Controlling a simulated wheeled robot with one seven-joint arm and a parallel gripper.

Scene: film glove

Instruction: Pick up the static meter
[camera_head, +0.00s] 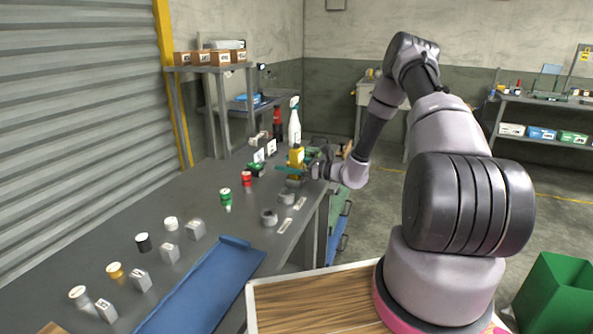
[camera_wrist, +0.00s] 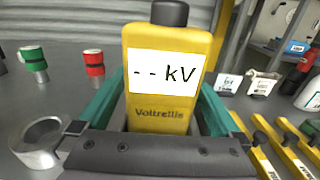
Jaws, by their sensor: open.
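The static meter (camera_wrist: 160,115) is a yellow block with a black top, a white display reading "-- kV" and the word "Voltrellis". It stands upright on the grey workbench (camera_head: 130,220). In the head view the meter (camera_head: 296,155) is small and partly hidden by my gripper (camera_head: 292,170). In the wrist view my gripper (camera_wrist: 158,122) is open, with one teal finger on each side of the meter's lower body. Whether the fingers touch it cannot be told. The meter's base is hidden behind the gripper's dark front.
A grey ring (camera_wrist: 38,145), a green-topped cylinder (camera_wrist: 33,62) and a red-topped one (camera_wrist: 94,65) stand left of the meter. Yellow-handled tools (camera_wrist: 258,150) lie to the right. A white spray bottle (camera_head: 294,125) stands behind. A blue tray (camera_head: 200,290) lies at the bench's near end.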

